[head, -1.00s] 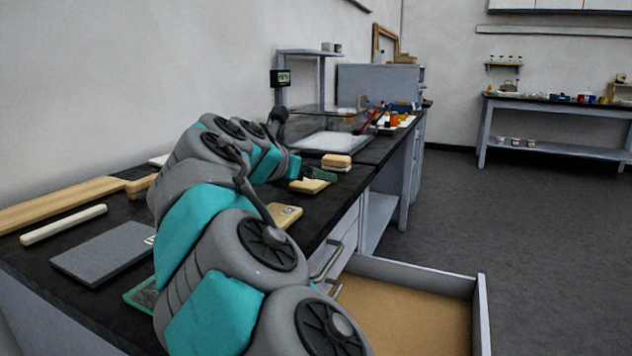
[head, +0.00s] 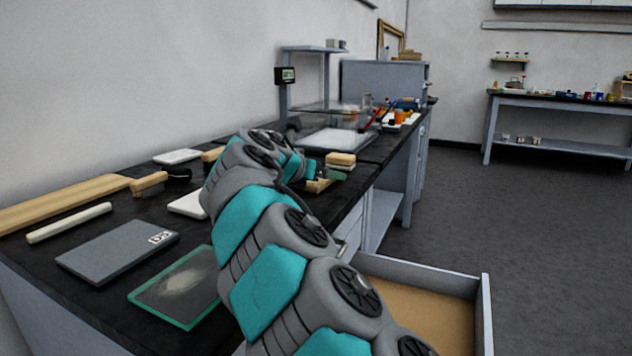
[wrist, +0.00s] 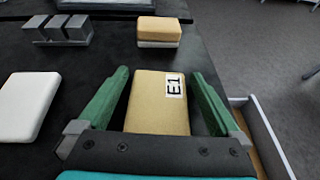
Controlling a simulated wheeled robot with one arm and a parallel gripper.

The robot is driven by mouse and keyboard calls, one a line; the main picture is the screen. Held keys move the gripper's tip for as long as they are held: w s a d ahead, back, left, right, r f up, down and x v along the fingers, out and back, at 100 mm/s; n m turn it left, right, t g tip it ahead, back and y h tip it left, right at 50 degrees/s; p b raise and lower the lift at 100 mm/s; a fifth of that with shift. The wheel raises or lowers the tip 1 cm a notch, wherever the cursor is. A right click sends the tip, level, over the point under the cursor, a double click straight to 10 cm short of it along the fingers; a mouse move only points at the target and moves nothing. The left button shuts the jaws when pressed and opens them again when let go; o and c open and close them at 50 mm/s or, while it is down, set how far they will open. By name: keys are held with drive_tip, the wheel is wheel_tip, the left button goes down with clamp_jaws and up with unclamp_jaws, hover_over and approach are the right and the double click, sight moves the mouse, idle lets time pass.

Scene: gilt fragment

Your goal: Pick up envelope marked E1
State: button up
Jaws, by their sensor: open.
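The envelope marked E1 (wrist: 152,110) is a tan, flat block with a white E1 label near its right edge. In the wrist view it lies on the black bench top between the two green fingers of my gripper (wrist: 155,92). The fingers are open, one on each side of it, with a gap visible on both sides. In the head view my gripper (head: 322,180) is partly hidden by my arm, and I cannot make out the E1 label there.
A tan block on a white one (wrist: 158,32) stands beyond the envelope. A white slab (wrist: 28,105) lies to the left, and grey blocks (wrist: 57,29) farther back. An open drawer (head: 425,305) juts out at the bench's right.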

drive_tip(key=c, duration=1.1)
drive_tip(key=shift+c, duration=0.3)
drive_tip(key=shift+r, duration=0.2)
